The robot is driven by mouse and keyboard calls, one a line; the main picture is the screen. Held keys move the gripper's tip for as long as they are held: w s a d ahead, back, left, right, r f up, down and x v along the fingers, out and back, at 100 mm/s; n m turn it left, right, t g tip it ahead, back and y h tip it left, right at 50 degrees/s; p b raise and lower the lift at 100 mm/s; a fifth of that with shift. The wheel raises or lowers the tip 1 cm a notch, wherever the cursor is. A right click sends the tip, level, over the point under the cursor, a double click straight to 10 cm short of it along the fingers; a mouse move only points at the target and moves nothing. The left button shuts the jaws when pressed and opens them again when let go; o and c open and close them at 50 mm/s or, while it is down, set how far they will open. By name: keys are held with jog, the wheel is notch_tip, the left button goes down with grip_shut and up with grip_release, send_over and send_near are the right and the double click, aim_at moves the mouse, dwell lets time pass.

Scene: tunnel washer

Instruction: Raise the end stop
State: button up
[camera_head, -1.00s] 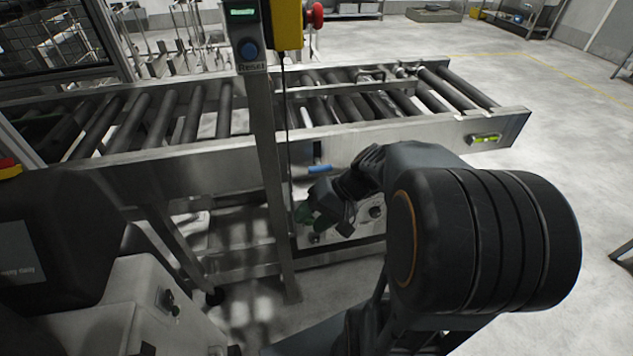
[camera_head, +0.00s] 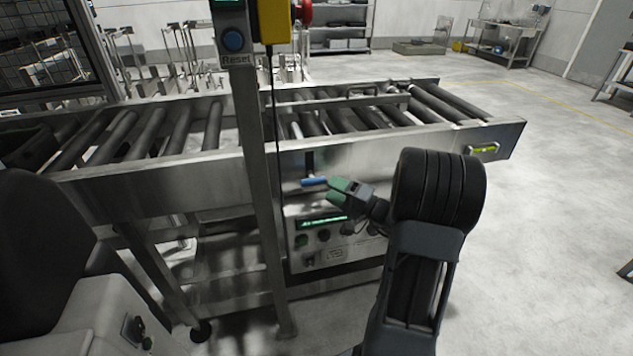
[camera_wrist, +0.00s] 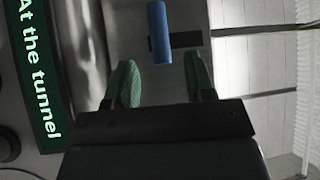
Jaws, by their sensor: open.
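A blue handle (camera_head: 314,182) sticks out of a dark slot in the front side of the roller conveyor (camera_head: 350,150). In the wrist view the blue handle (camera_wrist: 159,32) lies ahead of the fingertips, roughly midway between them. My gripper (camera_head: 338,190), with green finger pads, is just right of the handle in the head view. In the wrist view my gripper (camera_wrist: 160,75) is open with nothing between its fingers. A bar (camera_head: 345,97) crosses above the rollers; I cannot tell whether it is the end stop.
A control panel (camera_head: 325,240) with a lit green display (camera_head: 321,222) sits below the handle. A steel post (camera_head: 258,170) with a blue Reset button (camera_head: 232,41) and a yellow box (camera_head: 272,22) stands left of the handle. Floor (camera_head: 560,200) is clear at right.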

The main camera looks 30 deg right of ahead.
aim_at(316, 181)
jog(key=shift+x, duration=3)
grip_shut()
